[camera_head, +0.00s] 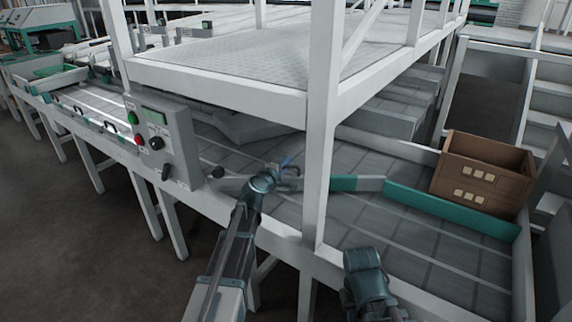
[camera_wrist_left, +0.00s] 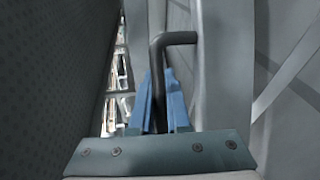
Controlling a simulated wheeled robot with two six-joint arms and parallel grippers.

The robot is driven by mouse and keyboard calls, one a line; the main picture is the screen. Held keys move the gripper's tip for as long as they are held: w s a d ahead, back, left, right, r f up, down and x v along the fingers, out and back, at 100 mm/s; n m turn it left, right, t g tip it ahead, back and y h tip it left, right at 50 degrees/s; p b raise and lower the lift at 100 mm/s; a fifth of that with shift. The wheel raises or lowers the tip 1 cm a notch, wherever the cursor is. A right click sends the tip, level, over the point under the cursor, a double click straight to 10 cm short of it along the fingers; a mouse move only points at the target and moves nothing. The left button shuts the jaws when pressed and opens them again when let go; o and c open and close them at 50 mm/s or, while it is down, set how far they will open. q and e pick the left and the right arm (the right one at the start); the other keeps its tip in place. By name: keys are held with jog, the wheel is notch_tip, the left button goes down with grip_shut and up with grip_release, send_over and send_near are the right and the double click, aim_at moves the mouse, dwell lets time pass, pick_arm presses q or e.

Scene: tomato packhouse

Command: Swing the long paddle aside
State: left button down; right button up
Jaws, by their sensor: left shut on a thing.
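The long paddle (camera_head: 356,184) is a low grey and teal bar lying across the grey conveyor bed, partly hidden behind a white post. My left gripper (camera_head: 287,163) is at the paddle's left part, just left of the post. In the left wrist view, a dark bent handle (camera_wrist_left: 179,38) stands between the blue fingers (camera_wrist_left: 160,105). They are shut on it, and its top bends right above them. In the head view the handle is small and mostly covered by the gripper. My right wrist shows at the bottom, but its fingers cannot be made out.
The white post (camera_head: 319,130) of an overhead platform stands close right of my left gripper. A grey control box (camera_head: 172,135) is to the left. A brown crate (camera_head: 484,170) stands at the right end, near a green side wall (camera_head: 450,209).

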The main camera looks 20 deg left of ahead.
pick_arm(q)
jog(key=shift+s, duration=0.15)
jog(key=s+m+g+h, duration=0.4)
jog(key=s+m+h, duration=0.3)
jog(key=s, duration=0.6)
jog(key=shift+s+d+h, duration=0.2)
jog(key=shift+d+h, duration=0.25)
jog(key=shift+h, duration=0.25)
jog(key=c, duration=1.2)
grip_release()
jog(key=shift+o, duration=0.2)
jog(key=shift+a, duration=0.1)
jog(key=p+v, duration=0.2)
jog(key=v, duration=1.2)
